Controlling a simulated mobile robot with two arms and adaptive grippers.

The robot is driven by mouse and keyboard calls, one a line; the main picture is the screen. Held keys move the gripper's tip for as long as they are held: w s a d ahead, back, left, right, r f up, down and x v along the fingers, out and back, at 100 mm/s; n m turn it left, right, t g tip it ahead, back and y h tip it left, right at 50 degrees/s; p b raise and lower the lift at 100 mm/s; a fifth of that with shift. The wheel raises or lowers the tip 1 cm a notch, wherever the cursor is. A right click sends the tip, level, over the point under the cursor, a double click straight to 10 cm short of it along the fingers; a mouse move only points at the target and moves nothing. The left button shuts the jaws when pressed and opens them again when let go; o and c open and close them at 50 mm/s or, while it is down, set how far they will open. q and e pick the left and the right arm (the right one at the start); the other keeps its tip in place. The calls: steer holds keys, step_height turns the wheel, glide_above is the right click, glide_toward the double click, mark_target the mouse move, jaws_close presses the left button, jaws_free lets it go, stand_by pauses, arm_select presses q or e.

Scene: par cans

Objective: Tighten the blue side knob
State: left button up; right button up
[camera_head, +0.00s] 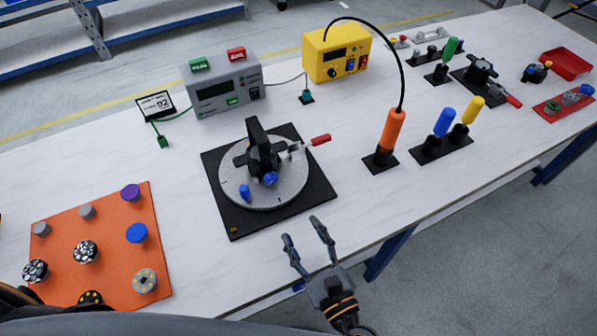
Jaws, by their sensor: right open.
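A black clamp-like fixture (262,150) stands on a grey round plate (290,190) over a black square base (225,220) near the middle of the table. A blue side knob (270,179) sits low on the fixture's front side. A second blue piece (245,191) stands near the front left of the round plate. A handle with a red grip (320,139) sticks out to the right. My right gripper (304,231) is open and empty, at the table's front edge, in front of the base and apart from the knobs. My left gripper is not in view.
An orange board (110,255) with several knobs lies at the left. A grey meter (225,90) and a yellow unit (336,52) stand behind. Upright orange (392,128), blue (444,122) and yellow (472,110) handled tools stand right. Bare table lies around the black base.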

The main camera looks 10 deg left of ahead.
mark_target(272, 181)
steer(key=shift+a+r, duration=0.15)
steer(key=shift+a, duration=0.1)
steer(key=shift+w+a+r+p, duration=0.15)
steer(key=shift+w+a+p, duration=0.3)
steer(key=shift+w+a, duration=0.55)
steer(key=x, duration=0.3)
steer(key=shift+w+a+p, duration=0.15)
steer(key=shift+w+p, duration=0.05)
steer(key=shift+p, duration=0.1)
steer(key=x, duration=0.6)
steer(key=shift+w+a+f, duration=0.15)
steer(key=shift+w+f, duration=0.05)
steer(key=shift+w, duration=0.1)
steer(key=shift+w+a, duration=0.15)
steer(key=shift+w, duration=0.1)
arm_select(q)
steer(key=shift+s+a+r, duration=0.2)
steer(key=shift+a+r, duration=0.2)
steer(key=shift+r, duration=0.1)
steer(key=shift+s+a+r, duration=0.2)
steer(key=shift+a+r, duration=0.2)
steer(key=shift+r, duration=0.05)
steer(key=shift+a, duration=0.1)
arm_select(e)
steer(key=shift+c, duration=0.6)
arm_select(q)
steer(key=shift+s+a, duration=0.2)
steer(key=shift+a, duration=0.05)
arm_select(e)
jaws_close()
